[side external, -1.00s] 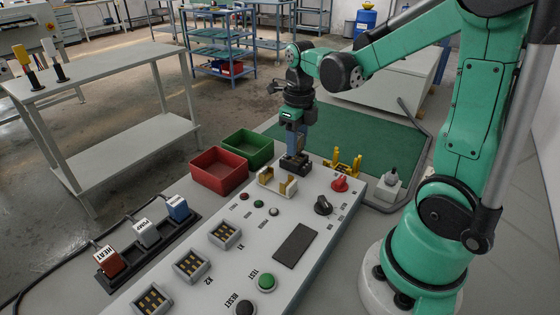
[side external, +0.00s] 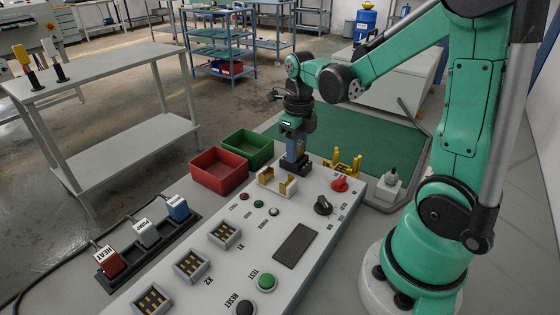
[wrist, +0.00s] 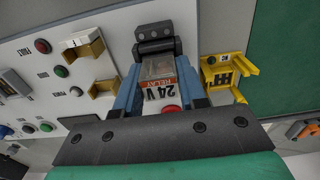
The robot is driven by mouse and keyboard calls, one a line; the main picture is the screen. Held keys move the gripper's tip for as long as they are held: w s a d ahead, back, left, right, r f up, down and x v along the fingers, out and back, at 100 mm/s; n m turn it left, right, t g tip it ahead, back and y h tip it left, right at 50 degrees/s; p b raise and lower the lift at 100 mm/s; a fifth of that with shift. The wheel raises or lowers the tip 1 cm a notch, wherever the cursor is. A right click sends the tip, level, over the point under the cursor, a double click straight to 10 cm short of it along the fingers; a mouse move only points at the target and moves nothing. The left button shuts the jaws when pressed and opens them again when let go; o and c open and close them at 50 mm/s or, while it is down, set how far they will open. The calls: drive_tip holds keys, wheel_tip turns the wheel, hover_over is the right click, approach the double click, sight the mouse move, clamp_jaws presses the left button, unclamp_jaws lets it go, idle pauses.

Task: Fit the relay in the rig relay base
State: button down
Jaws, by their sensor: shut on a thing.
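The relay (wrist: 163,87), a clear-topped block with a white and red "24 V RELAY" label, is held between the blue fingers of my gripper (wrist: 159,68) in the wrist view. The black relay base (wrist: 157,36) shows just beyond it. In the side view my gripper (side external: 296,153) points straight down over the relay base (side external: 293,167) on the grey panel, fingertips close to its top. Only a small brownish part of the relay (side external: 301,147) shows there. The relay's lower end is hidden, so I cannot tell how deep it sits.
A yellow bracket (side external: 347,164) and a red knob (side external: 340,184) stand right of the base. A cream and brass holder (side external: 277,182) stands close in front. A red bin (side external: 219,170) and a green bin (side external: 247,147) lie to the left.

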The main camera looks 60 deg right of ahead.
drive_tip(key=shift+c, duration=2.1)
unclamp_jaws()
wheel_tip(320, 180, up, 5)
drive_tip(key=shift+f, duration=0.1)
drive_tip(key=shift+r, duration=0.3)
drive_tip(key=shift+a+r+n, duration=0.15)
drive_tip(key=shift+n, duration=0.35)
drive_tip(key=shift+a+r+n+t, duration=0.1)
drive_tip(key=shift+a+n+t, duration=0.25)
drive_tip(key=shift+n, duration=0.55)
drive_tip(key=a+n+t, duration=0.3)
drive_tip(key=a+n, duration=0.2)
drive_tip(key=n, duration=1.1)
drive_tip(key=s+a+n+t, duration=0.1)
drive_tip(key=a+n+t, duration=0.2)
drive_tip(key=n, duration=1.4)
drive_tip(key=shift+s+a+r, duration=0.25)
drive_tip(key=shift+a, duration=1)
